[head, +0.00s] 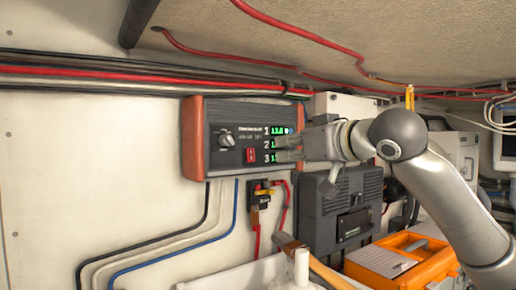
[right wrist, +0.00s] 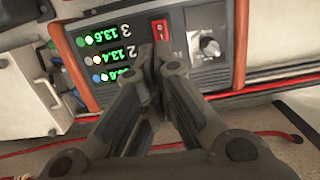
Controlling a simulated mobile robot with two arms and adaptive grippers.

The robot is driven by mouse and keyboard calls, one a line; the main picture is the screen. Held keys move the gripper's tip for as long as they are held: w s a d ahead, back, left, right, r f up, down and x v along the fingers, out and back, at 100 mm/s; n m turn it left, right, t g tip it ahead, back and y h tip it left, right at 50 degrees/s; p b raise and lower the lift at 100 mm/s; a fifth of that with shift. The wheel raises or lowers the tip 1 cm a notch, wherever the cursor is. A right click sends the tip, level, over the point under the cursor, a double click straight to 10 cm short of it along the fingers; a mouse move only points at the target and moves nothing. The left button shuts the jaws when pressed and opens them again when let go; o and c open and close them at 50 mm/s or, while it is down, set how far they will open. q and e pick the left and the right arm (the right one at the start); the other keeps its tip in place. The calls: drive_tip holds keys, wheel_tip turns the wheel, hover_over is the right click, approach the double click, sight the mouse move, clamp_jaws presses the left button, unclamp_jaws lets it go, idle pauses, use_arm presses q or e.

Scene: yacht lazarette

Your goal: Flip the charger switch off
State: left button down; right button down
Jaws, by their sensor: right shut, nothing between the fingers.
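The charger (head: 225,168) is a dark box with orange-brown end pieces, mounted on the white wall; it also shows upside down in the right wrist view (right wrist: 241,45). Its red rocker switch (head: 250,155) sits between a round knob and the green number displays. The switch (right wrist: 160,30) also shows in the right wrist view, just beyond the fingertips. My right gripper (head: 279,149) is shut and empty, with its fingers in front of the displays, to the right of the switch. Whether the fingertips touch the panel or switch I cannot tell. My left gripper is out of view.
Red and black cables (head: 150,75) run along the wall above the charger. Below it are a small breaker (head: 262,193), black, grey and blue wires, and a dark grey box (head: 318,215). An orange case (head: 428,268) stands lower right.

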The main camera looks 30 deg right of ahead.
sight(252, 152)
drive_tip(key=w+p, duration=0.1)
drive_tip(key=w, duration=0.2)
drive_tip(key=w+p, duration=0.1)
drive_tip(key=w, duration=0.2)
drive_tip(key=w+a+f+p, duration=0.1)
drive_tip(key=w+p, duration=0.1)
drive_tip(key=w, duration=0.1)
drive_tip(key=shift+w+a, duration=0.1)
drive_tip(key=shift+w, duration=0.05)
drive_tip(key=shift+w+f, duration=0.1)
drive_tip(key=shift+w, duration=0.3)
drive_tip(key=shift+a+f, duration=0.1)
drive_tip(key=shift+f, duration=0.05)
drive_tip(key=f+t+b, duration=0.1)
drive_tip(key=t+b, duration=0.1)
drive_tip(key=b, duration=0.4)
drive_tip(key=shift+r+p, duration=0.4)
drive_tip(key=shift+r, duration=0.1)
